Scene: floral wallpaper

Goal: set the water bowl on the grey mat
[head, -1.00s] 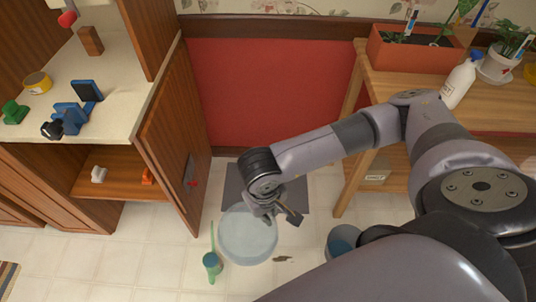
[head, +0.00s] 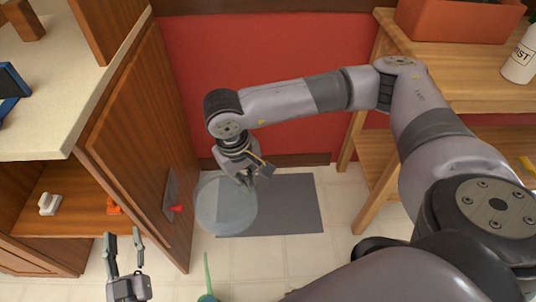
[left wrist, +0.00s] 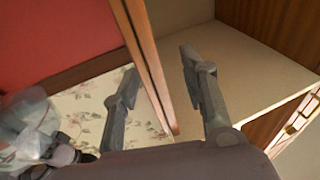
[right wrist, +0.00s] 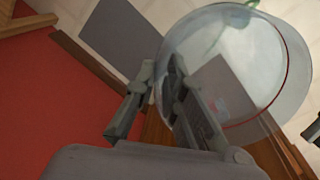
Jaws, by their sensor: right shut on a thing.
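The water bowl (head: 215,212) is round, clear and pale blue. My right gripper (head: 255,178) is shut on its rim, and the right wrist view shows the fingers (right wrist: 163,85) at the edge of the bowl (right wrist: 270,60). The grey mat (head: 290,205) lies flat on the floor by the red wall; it also shows in the right wrist view (right wrist: 122,38). In the head view the bowl overlaps the mat's left part and extends past its left edge. Its height above the floor is hard to tell. My left gripper (head: 124,245) is open and empty, left of the bowl.
An open wooden cabinet door (head: 150,140) stands close left of the bowl. A wooden shelf table (head: 460,90) with a planter (head: 455,22) and a white bottle (head: 520,55) is at the right. A green-handled item (head: 207,275) stands on the floor in front.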

